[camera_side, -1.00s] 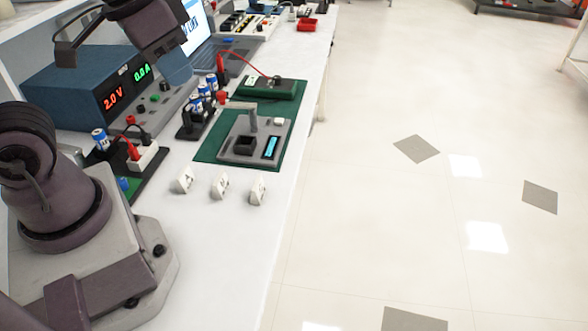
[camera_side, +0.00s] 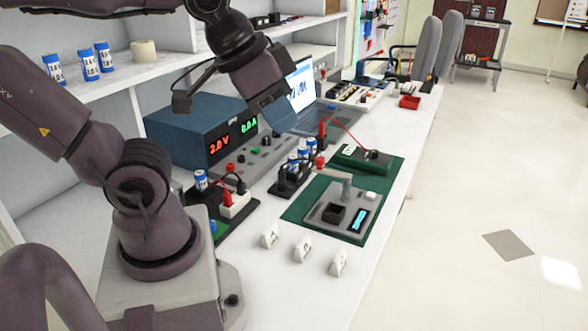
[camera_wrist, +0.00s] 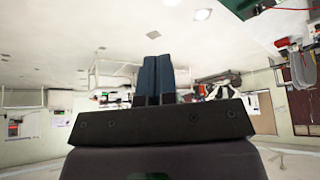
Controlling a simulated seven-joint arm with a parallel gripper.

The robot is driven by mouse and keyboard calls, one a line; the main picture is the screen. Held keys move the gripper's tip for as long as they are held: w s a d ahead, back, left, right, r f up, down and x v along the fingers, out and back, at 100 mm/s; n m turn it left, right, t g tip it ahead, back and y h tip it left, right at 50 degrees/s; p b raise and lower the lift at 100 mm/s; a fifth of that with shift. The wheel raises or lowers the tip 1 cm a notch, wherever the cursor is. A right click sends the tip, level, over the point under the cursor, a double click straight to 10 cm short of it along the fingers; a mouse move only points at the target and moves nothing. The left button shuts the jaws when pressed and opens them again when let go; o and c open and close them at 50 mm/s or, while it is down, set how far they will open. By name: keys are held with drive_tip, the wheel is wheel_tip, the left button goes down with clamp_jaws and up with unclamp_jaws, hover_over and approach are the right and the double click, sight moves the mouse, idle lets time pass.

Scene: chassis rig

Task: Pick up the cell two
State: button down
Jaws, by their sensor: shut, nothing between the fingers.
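Several blue-and-white cells are in the side view. A group of cells (camera_side: 303,154) stands upright in a black holder (camera_side: 286,188) in the middle of the bench. A single cell (camera_side: 200,180) stands in a black fixture at the left with red and black leads beside it. More cells (camera_side: 89,65) stand on the shelf at upper left. Their markings are too small to tell which is cell two. My gripper (camera_side: 282,120) is above the bench near the power supply, apart from the cells. In the wrist view its two blue fingers (camera_wrist: 155,76) are together and empty.
A blue power supply (camera_side: 200,130) and a laptop (camera_side: 318,105) stand behind the holder. A grey tester (camera_side: 335,215) with an upright post lies on a green mat (camera_side: 296,208). Small white lettered markers (camera_side: 302,249) stand in front.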

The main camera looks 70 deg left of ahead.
drive_tip(key=c, duration=0.7)
unclamp_jaws()
drive_tip(key=shift+a, duration=0.1)
